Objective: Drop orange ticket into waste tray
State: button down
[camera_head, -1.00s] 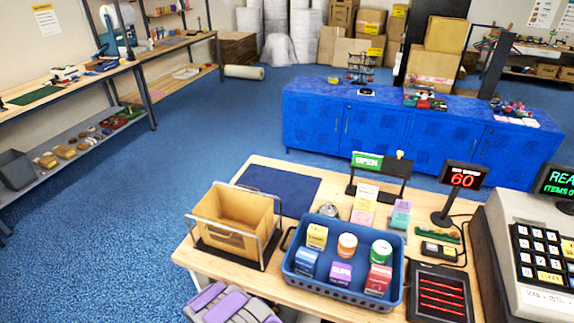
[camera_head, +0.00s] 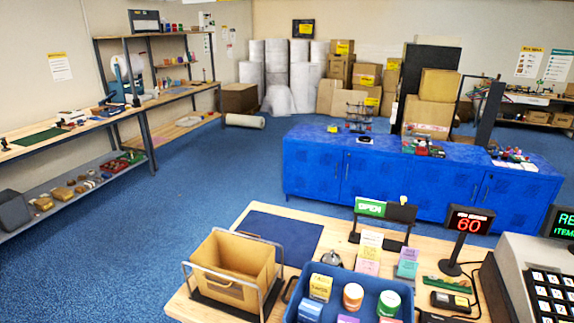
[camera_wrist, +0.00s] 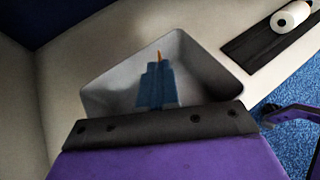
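In the wrist view, my gripper (camera_wrist: 158,68) has its blue fingers close together, pointing into a grey tray. A small piece of the orange ticket (camera_wrist: 158,56) sticks out at the fingertips; the rest is hidden by the fingers. The grey tray, which looks like the waste tray (camera_wrist: 205,75), has sloping walls and lies under and around the fingers in this view. I cannot tell how high the fingertips are above its floor. Neither my gripper, the ticket nor this tray shows in the head view.
In the wrist view, a white roll (camera_wrist: 291,17) lies on a dark strip at the upper right. In the head view, the counter holds a cardboard carton (camera_head: 235,265) in a metal frame, a blue basket (camera_head: 372,279) of small goods, signs and a cash register (camera_head: 520,262).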

jog(key=c, duration=1.6)
grip_release()
jog(key=shift+a, duration=0.2)
jog(key=o, duration=0.3)
jog(key=shift+d, duration=0.3)
jog(key=p+v, duration=0.3)
jog(key=v, duration=1.4)
jog(key=shift+s+a, duration=0.2)
jog(key=shift+s, duration=0.05)
